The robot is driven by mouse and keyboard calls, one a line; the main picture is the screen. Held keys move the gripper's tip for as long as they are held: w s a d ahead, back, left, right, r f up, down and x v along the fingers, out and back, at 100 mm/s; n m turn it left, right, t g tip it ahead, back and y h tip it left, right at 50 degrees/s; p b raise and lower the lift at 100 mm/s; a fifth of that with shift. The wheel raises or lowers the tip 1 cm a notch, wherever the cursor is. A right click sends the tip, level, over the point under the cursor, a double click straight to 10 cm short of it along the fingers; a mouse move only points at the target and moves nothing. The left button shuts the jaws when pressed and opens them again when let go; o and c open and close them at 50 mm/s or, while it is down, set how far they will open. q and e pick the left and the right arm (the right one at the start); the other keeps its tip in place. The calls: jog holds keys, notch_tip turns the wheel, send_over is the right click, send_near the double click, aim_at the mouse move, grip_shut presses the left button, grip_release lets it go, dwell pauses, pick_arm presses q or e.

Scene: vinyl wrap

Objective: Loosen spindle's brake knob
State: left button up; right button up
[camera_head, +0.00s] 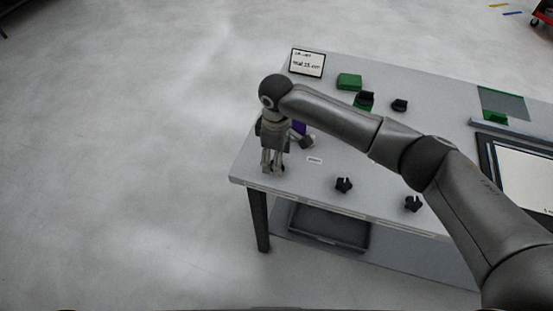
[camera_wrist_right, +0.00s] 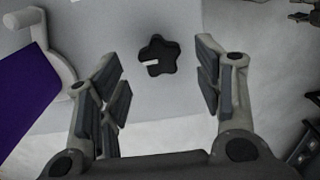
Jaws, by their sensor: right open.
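A black star-shaped knob (camera_wrist_right: 158,55) with a small white mark shows in the right wrist view, ahead of my right gripper (camera_wrist_right: 160,75). It sits between the lines of the two spread fingers, and neither finger touches it. In the head view my right gripper (camera_head: 273,162) points down over the left end of the table and hides what is right beneath it. A purple roll (camera_head: 299,127) is partly hidden behind my right gripper and arm. It also shows at the left of the wrist view (camera_wrist_right: 25,88), beside a pale bracket. My left gripper is not in view.
Two more black knobs (camera_head: 344,185) (camera_head: 413,204) stand along the table's front. A sign (camera_head: 307,63), a green block (camera_head: 349,81) and dark items lie at the back. A framed panel (camera_head: 525,170) is at the right. An open shelf (camera_head: 328,228) is below.

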jog(key=shift+f, duration=1.45)
jog(key=shift+c, duration=0.4)
jog(key=c, duration=1)
